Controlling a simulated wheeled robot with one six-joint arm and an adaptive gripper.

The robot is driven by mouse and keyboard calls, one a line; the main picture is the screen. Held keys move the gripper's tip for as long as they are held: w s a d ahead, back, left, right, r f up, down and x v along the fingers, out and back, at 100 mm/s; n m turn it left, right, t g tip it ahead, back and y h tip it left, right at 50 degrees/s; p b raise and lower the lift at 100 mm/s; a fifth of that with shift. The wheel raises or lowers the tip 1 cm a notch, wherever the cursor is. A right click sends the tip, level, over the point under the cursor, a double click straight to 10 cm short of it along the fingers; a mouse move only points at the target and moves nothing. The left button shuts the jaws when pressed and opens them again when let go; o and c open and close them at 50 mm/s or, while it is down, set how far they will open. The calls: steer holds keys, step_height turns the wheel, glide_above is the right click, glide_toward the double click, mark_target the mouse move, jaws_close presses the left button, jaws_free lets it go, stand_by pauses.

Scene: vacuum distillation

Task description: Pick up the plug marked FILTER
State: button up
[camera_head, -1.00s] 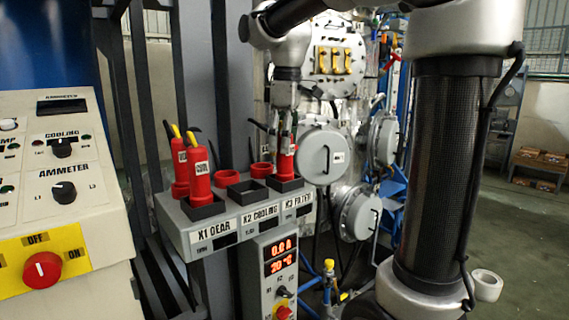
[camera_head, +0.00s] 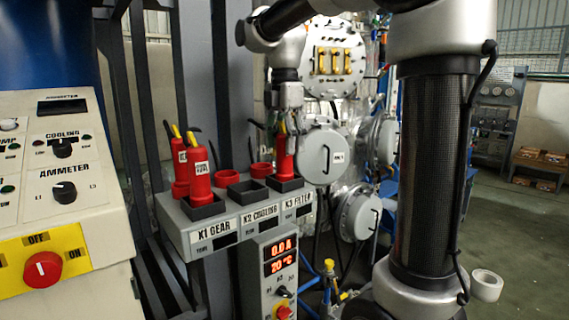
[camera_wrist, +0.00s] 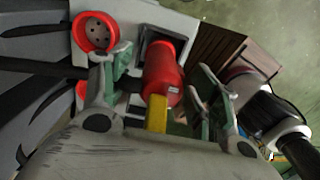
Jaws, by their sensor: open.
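A red plug with a yellow cable end (camera_head: 284,160) stands upright in the dark socket at the K3 FILTER position of the grey socket box (camera_head: 235,238). Its own label is not readable. My gripper (camera_head: 287,122) points down over this plug, with its fingers around the plug's upper part. In the wrist view, the red plug (camera_wrist: 163,72) and its yellow end (camera_wrist: 157,114) lie between the two spread fingers of my gripper (camera_wrist: 164,68). Gaps show on both sides, wider on the right. The plug's lower end is at the socket.
Two more red plugs stand at the left of the box, a front one (camera_head: 200,178) and a rear one (camera_head: 179,170). An empty dark socket (camera_head: 247,192) and empty red rings (camera_head: 227,178) are beside the K3 plug. A control panel (camera_head: 70,200) stands at left.

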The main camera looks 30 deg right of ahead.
steer(key=shift+f, duration=0.25)
jaws_close()
steer(key=shift+r, duration=0.1)
